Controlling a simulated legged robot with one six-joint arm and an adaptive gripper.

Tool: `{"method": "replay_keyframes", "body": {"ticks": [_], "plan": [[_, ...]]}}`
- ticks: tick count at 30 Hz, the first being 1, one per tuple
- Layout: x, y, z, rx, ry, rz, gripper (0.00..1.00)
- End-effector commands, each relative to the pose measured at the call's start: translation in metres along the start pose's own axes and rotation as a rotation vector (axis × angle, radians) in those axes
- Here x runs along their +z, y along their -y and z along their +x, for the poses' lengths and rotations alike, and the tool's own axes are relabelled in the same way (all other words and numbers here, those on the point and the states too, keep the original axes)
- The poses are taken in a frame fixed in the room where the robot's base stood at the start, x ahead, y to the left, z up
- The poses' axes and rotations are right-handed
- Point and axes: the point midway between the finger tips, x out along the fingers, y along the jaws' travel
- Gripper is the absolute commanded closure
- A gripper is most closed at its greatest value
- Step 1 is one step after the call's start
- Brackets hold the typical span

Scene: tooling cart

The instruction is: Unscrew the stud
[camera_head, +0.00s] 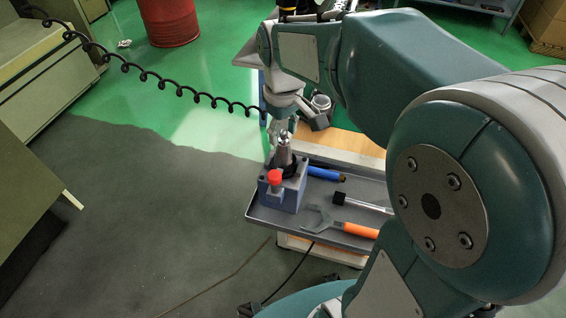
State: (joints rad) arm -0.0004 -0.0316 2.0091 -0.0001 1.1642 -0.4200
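A metal stud (284,138) shows at the top of an upright silver tool holder (284,157). The holder stands in a dark ring on a blue-grey block fixture (283,197) with a red knob (275,177) at its front. The fixture is at the left end of the grey cart tray. My gripper (275,131) points down at the stud's upper left and overlaps it in the picture. Its fingers are small and partly hidden. I cannot tell whether they touch the stud or are open.
On the grey tray (262,215) right of the fixture lie an orange-handled wrench (355,229), a black-ended metal tool (362,203) and a blue cylinder (325,174). A coiled black cable (180,90) hangs at left. A red drum (172,22) stands behind. The floor at left is clear.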

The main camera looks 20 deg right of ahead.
Motion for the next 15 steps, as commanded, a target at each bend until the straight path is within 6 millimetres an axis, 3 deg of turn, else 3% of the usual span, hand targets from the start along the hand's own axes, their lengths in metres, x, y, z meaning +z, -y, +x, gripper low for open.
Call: {"method": "replay_keyframes", "body": {"ticks": [1, 3, 10, 15], "plan": [[0.0000, 0.0000, 0.0000, 0.000, 0.000, -0.001, 0.78], [0.0000, 0.0000, 0.0000, 0.000, 0.000, -0.001, 1.00], [0.0001, 0.0001, 0.0002, 0.000, 0.000, -0.013, 1.00], [0.0002, 0.0004, 0.0004, 0.000, 0.001, -0.177, 1.00]]}}
